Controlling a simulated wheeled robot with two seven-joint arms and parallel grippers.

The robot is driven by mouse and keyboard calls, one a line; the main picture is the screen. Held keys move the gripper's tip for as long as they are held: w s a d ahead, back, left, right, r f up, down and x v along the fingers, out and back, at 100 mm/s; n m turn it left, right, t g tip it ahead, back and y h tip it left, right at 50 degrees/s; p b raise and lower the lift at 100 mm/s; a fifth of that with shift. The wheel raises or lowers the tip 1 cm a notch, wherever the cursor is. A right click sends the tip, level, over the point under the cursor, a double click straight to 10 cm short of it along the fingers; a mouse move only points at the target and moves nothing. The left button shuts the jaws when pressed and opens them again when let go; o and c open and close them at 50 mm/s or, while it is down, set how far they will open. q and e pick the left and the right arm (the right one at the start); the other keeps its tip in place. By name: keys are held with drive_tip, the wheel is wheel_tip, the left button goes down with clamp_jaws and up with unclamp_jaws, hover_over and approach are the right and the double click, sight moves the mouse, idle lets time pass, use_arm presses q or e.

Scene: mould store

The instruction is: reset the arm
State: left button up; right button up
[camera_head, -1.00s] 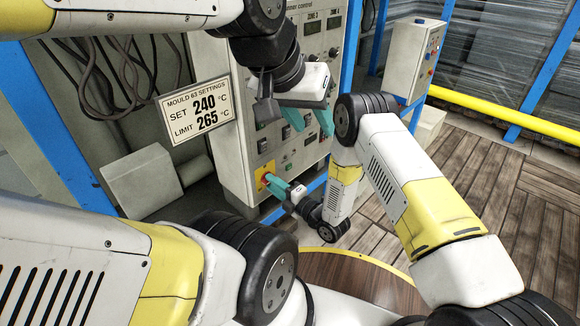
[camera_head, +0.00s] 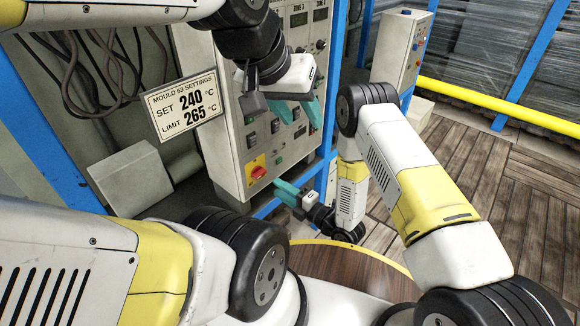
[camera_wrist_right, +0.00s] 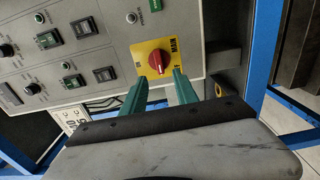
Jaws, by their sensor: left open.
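My right gripper (camera_head: 277,184) is in front of the lower part of the control cabinet (camera_head: 222,150). In the right wrist view its two teal fingers (camera_wrist_right: 161,76) stand apart with nothing between them. Just beyond their tips is a red rotary switch (camera_wrist_right: 158,61) on a yellow plate. In the head view the switch (camera_head: 258,171) shows uncovered, with a small gap to the fingertips. My left gripper (camera_head: 306,121) is higher, in front of the cabinet's face. Its teal fingers are spread and empty, and it hides part of the panel.
A sign (camera_head: 187,105) reads SET 240 °C, LIMIT 265 °C. Dark cables (camera_head: 100,70) hang at the left above a grey box (camera_head: 132,178). A smaller control box (camera_head: 402,50), blue posts and a yellow rail (camera_head: 480,98) stand behind. A round wooden top (camera_head: 345,270) is below.

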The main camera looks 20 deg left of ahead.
idle(0.4)
drive_tip(key=w+d+r+m+t+h, duration=0.2)
drive_tip(key=w+d+r+m+h, duration=0.3)
drive_tip(key=w+r, duration=0.4)
drive_tip(key=w+d+r+m+t+h, duration=0.25)
drive_tip(key=w+d+r+m, duration=0.25)
drive_tip(key=w+d+r, duration=0.4)
drive_tip(key=s+d+r+m+g+h, duration=0.1)
drive_tip(key=s+d+r+m+h, duration=0.4)
drive_tip(key=d+r+m, duration=0.5)
drive_tip(key=s+d+r+m+g+h, duration=0.15)
drive_tip(key=s+d+r+m, duration=0.25)
drive_tip(key=s+d+r, duration=0.4)
drive_tip(key=s+d+m+g, duration=0.1)
drive_tip(key=s+d+m, duration=0.1)
drive_tip(key=s, duration=0.7)
drive_tip(key=s+d+m+g, duration=0.1)
drive_tip(key=s+d+m, duration=0.2)
drive_tip(key=s, duration=0.7)
drive_tip(key=shift+s+d+r+m+g, duration=0.25)
drive_tip(key=shift+d+r+m+g, duration=0.15)
drive_tip(key=shift+m, duration=0.6)
